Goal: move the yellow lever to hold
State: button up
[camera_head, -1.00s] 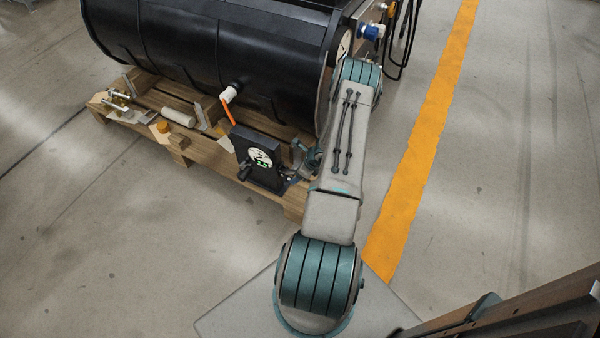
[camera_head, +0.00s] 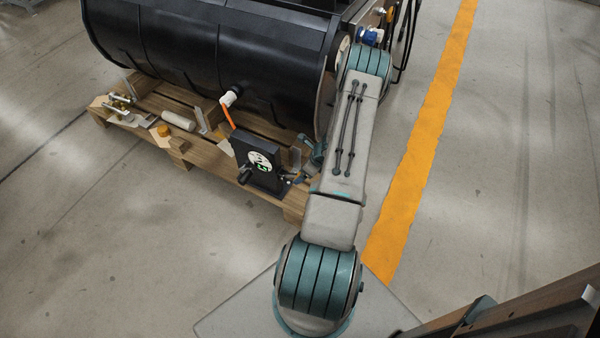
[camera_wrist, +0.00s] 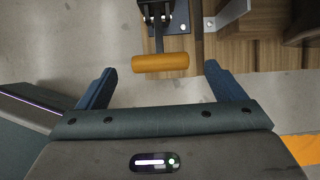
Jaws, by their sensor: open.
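The yellow lever's handle (camera_wrist: 160,62) is an orange-yellow bar lying crosswise in the wrist view. A thin metal stem joins it to a dark bracket (camera_wrist: 165,15) above. My gripper (camera_wrist: 160,68) is open, with one blue finger to the left of the handle and one to the right. Gaps show between the handle ends and both fingers. In the head view my gripper is mostly hidden by my arm, beside a black box with a round dial (camera_head: 263,165). I cannot pick out the yellow handle there. No hold marking is readable.
A large black tank (camera_head: 210,50) lies on a wooden pallet (camera_head: 200,155). An orange-handled valve (camera_head: 228,117) sticks out from the tank. Clamps and small fittings stand on the pallet's left part. The floor in front of the pallet is clear.

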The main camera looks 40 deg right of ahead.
jog(key=p+v, duration=0.1)
jog(key=v, duration=0.7)
jog(key=w+a+r+n+y+p, duration=0.1)
jog(key=w+a+r+n+p, duration=0.1)
jog(key=a+r+n, duration=0.65)
jog(key=w+a+r+n+g+p, duration=0.1)
jog(key=w+a+r+n+p, duration=0.3)
jog(key=r, duration=1)
jog(key=a+r+n+y+p, duration=0.1)
jog(key=a+r+n, duration=0.2)
jog(key=a+r, duration=0.6)
jog(key=s+a+r+n+h+p, duration=0.1)
jog(key=s+a+r+n+p, duration=0.1)
jog(key=s+r+n, duration=0.3)
jog(key=s+a+r+n+h+p, duration=0.1)
jog(key=s+a+r+n+p, duration=0.2)
jog(key=r, duration=0.7)
jog(key=s+a+r+n+g+h+p, duration=0.1)
jog(key=s+a+r+n+h+p, duration=0.1)
jog(key=s+a+r+n, duration=0.4)
jog(key=s+r+n+p, duration=0.1)
jog(key=s+r+n, duration=0.1)
jog(key=s, duration=0.2)
jog(key=shift+r, duration=0.2)
